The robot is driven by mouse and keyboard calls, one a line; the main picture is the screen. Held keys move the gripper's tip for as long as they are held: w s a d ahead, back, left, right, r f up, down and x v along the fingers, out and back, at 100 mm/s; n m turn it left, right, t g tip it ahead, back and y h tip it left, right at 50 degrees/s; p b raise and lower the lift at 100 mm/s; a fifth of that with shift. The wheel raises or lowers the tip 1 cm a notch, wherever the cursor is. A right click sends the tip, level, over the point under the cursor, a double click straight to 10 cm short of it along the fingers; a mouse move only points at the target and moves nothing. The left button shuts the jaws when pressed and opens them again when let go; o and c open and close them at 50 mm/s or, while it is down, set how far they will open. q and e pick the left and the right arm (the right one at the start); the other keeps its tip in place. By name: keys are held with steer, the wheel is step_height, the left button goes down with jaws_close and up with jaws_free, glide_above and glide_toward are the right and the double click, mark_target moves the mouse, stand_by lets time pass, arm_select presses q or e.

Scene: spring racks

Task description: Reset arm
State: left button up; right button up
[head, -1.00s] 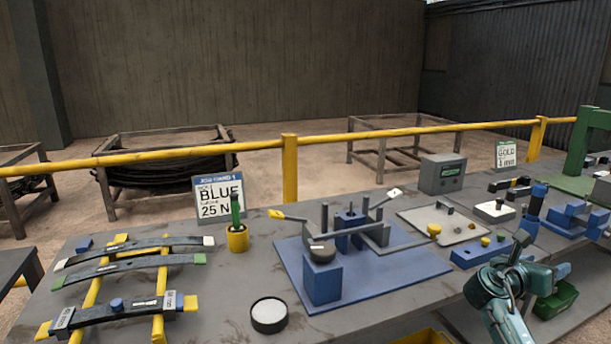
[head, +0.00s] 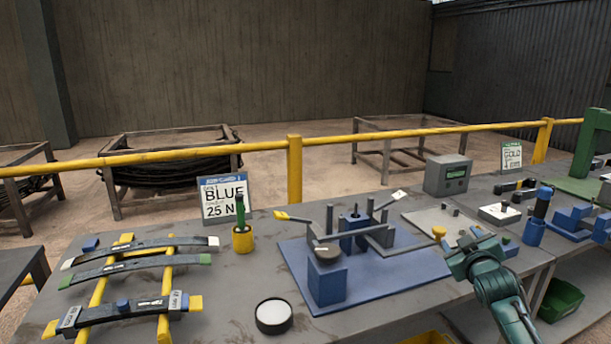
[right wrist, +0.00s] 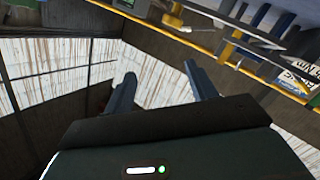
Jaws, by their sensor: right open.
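My right gripper (head: 474,246) is over the front right part of the workbench in the head view, on a teal arm that comes in from the lower right. In the right wrist view its two fingers (right wrist: 158,88) stand apart with nothing between them. That view is tilted, and the bench with its fixtures shows along the top. My left gripper is not in the head view.
The bench holds a blue fixture plate (head: 405,275) with upright posts, a yellow cup (head: 243,239), a round white-topped dish (head: 273,316) and leaf springs on a yellow rack (head: 165,301). A grey meter box (head: 447,176) stands behind. A yellow rail (head: 380,134) runs beyond the bench.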

steer(key=s+a+f+m+g+y, duration=0.1)
steer(key=s+a+f+y, duration=0.1)
steer(key=s+a+f, duration=0.55)
steer(key=s+a+f+g+y, duration=0.1)
steer(key=s+a+f+y, duration=0.1)
steer(key=s+a+f, duration=0.55)
steer(key=s+a+f+g, duration=0.1)
steer(key=s+a+f, duration=0.1)
steer(key=s, duration=0.6)
steer(key=s+a+f+g+y, duration=0.1)
steer(key=s+a+f, duration=0.2)
steer(key=s+f, duration=0.2)
steer(key=s+a+f+g+y, duration=0.1)
steer(key=s+a+f, duration=0.1)
steer(key=s, duration=0.9)
steer(key=shift+s+a+f+m+g, duration=0.25)
steer(key=shift+f+m+g, duration=0.15)
steer(key=shift+f, duration=0.3)
